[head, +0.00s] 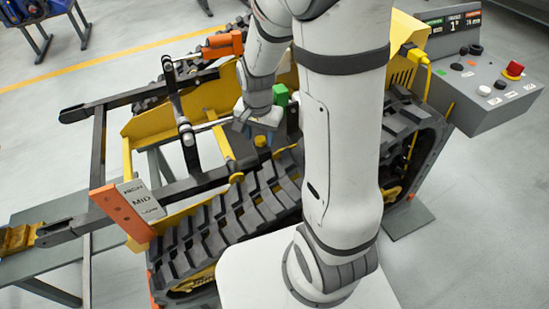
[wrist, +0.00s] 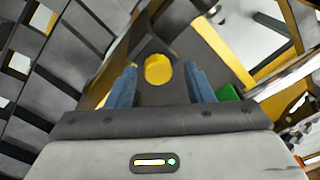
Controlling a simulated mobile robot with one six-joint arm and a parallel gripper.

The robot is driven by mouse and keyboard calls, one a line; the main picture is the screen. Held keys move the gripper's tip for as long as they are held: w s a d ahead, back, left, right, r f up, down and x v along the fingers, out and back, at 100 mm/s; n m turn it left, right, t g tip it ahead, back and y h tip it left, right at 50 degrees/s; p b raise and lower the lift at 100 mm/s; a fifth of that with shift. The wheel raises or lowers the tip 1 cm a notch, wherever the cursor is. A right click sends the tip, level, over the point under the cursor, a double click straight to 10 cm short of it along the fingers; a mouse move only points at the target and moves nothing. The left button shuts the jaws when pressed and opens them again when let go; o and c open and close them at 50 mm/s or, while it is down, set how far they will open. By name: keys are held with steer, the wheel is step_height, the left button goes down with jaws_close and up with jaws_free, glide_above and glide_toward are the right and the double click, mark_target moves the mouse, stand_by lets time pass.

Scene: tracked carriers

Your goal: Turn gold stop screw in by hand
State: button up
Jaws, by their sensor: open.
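The gold stop screw (wrist: 158,69) shows in the wrist view as a round yellow head on a dark grey block, between and just beyond my two blue fingertips. In the head view a yellow knob (head: 260,141), apparently the same screw, sits just below my gripper on the carrier. My gripper (wrist: 161,78) is open, with a finger on either side of the screw head in the picture and a gap to each. In the head view my gripper (head: 257,121) is small and partly hidden by my wrist. I cannot tell its height above the screw.
A green block (head: 280,95) stands close to my gripper. The rubber track (head: 240,215) runs along the near side. An orange block (head: 222,44) and dark bars lie to the left, with a HIGH/MID/LOW plate (head: 140,198). A control box (head: 490,92) stands at right.

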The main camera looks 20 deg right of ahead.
steer(key=n, duration=0.9)
steer(key=shift+n, duration=0.3)
steer(key=shift+f, duration=0.1)
steer(key=shift+c, duration=0.6)
steer(key=c, duration=0.7)
steer(key=m, duration=0.3)
steer(key=shift+m, duration=0.4)
steer(key=m, duration=0.3)
steer(key=shift+m, duration=0.4)
steer(key=shift+a+m, duration=0.1)
steer(key=shift+m, duration=1.1)
steer(key=shift+w, duration=0.1)
